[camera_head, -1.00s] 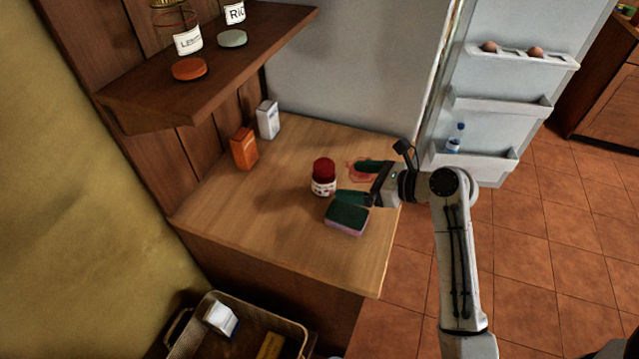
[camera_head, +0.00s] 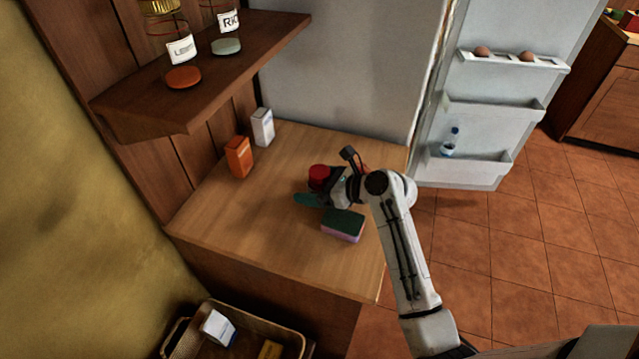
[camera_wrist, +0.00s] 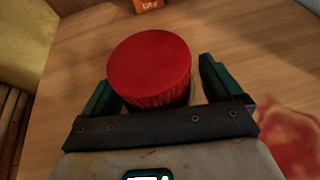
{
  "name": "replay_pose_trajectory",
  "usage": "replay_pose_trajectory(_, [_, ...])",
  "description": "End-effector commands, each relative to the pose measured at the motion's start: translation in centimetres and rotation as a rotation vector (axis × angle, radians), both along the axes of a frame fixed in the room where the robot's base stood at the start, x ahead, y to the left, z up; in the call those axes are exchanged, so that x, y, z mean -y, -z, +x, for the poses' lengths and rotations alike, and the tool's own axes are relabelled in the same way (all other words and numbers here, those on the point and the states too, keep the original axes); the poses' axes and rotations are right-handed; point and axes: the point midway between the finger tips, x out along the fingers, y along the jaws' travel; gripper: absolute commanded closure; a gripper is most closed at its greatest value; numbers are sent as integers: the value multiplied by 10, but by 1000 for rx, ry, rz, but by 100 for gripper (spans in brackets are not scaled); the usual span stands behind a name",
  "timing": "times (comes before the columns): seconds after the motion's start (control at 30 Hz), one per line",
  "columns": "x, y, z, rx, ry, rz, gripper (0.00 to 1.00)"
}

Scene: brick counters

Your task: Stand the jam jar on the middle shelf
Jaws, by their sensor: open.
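The jam jar (camera_head: 320,174) stands upright on the wooden counter, its red lid showing and most of its body hidden behind my gripper in the head view. In the wrist view the jar's red lid (camera_wrist: 149,68) lies between my two green fingers. My gripper (camera_wrist: 155,90) is open, with a finger on each side of the jar; a gap shows at the right finger. In the head view my gripper (camera_head: 318,195) is low at the counter, around the jar. A wooden shelf (camera_head: 215,85) is on the wall at upper left; whether it is the middle one I cannot tell.
A green and pink sponge (camera_head: 343,226) lies just in front of my gripper. A red spill (camera_wrist: 290,135) is on the counter. Orange (camera_head: 239,157) and white (camera_head: 263,127) boxes stand at the back left. Glass jars and lids occupy the shelf. The fridge door (camera_head: 480,110) is open at right.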

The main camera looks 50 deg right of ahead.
Motion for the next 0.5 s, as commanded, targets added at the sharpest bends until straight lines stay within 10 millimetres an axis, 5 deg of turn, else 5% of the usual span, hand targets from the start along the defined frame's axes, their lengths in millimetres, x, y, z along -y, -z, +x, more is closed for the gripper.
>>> replay_pose_trajectory(0.23, [0,1,2,0,1,0,7])
replay_pose_trajectory(0.5, [0,1,1,0,0,0,33])
